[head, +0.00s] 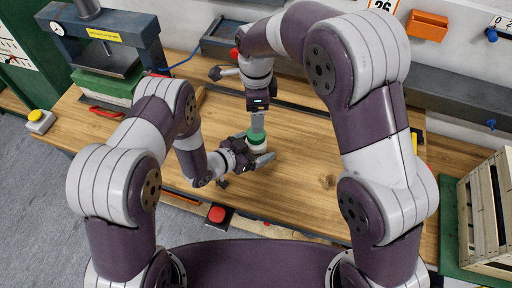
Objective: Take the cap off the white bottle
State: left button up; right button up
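The white bottle (259,149) with its green cap (256,139) is near the middle of the wooden bench, seen from above and partly hidden by my grippers. My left gripper (257,151) comes in from the left with a finger on either side of the bottle and looks closed on its body. My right gripper (258,129) reaches in from the back and points down at the cap. Its fingertips are at the cap's top, one finger in front of the other, so I cannot tell whether they grip it.
A press (105,48) stands at the back left of the bench (310,165). A red button box (216,214) sits at the front edge. A slatted wooden crate (466,226) stands at the right. Bench right of the bottle is clear.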

aim_at(256, 146)
pick_arm(q)
grip_shut()
pick_arm(e)
jog(key=shift+r, duration=0.1)
jog(key=n, duration=0.8)
jog(key=shift+f+n, duration=0.25)
jog(key=shift+n, duration=0.15)
notch_tip(256, 146, down, 8)
jog(key=shift+r, duration=0.15)
jog(key=c, duration=1.1)
jog(key=n, duration=0.7)
jog(key=o, duration=1.2)
jog(key=shift+c, duration=0.2)
